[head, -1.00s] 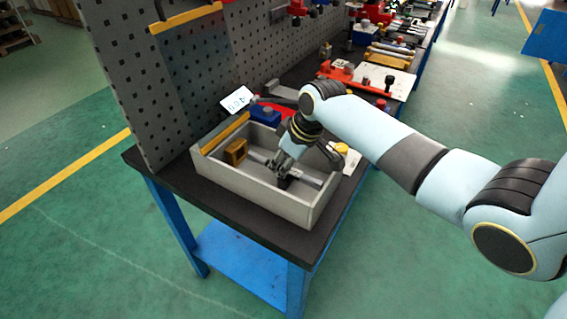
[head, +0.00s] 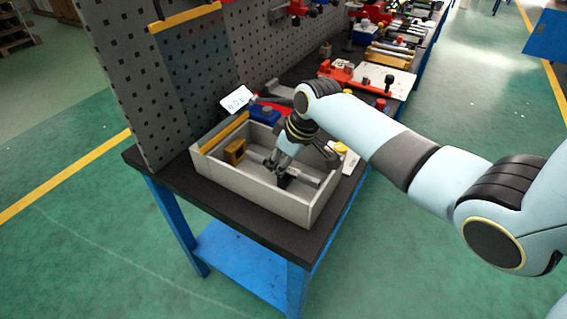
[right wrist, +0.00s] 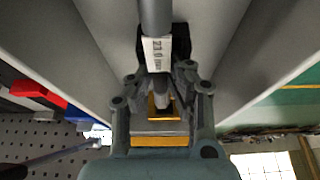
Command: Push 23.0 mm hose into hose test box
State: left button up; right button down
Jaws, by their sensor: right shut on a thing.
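The hose test box (head: 262,200) is an open grey tray on the dark bench top, with a yellow strip along one edge. A brass-yellow block (head: 235,151) stands inside it at the left. The 23.0 mm hose (head: 308,180) is a grey rod lying lengthwise in the box. My right gripper (head: 283,178) reaches down into the box and is shut on the hose. In the right wrist view the hose (right wrist: 155,17) with its white label (right wrist: 158,54) runs between the fingers (right wrist: 160,75), towards a yellow part (right wrist: 163,108). Whether the hose touches the block cannot be told. My left gripper is out of view.
A white display card (head: 236,98) and a blue-and-red item (head: 265,115) are behind the box. A perforated panel (head: 130,70) rises at the left. Tools and red fixtures (head: 342,72) fill the bench farther back. The box walls are close around the gripper.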

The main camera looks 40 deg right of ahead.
aim_at(290, 173)
jog(key=shift+w+a, duration=0.35)
jog(key=shift+a, duration=0.3)
jog(key=c, duration=1.5)
grip_release()
jog(key=shift+w+a+f, duration=0.1)
jog(key=shift+w, duration=0.05)
jog(key=o, duration=0.3)
jog(key=shift+a, duration=0.2)
jog(key=shift+o, duration=0.2)
jog(key=shift+d, duration=0.35)
jog(key=v, duration=1.2)
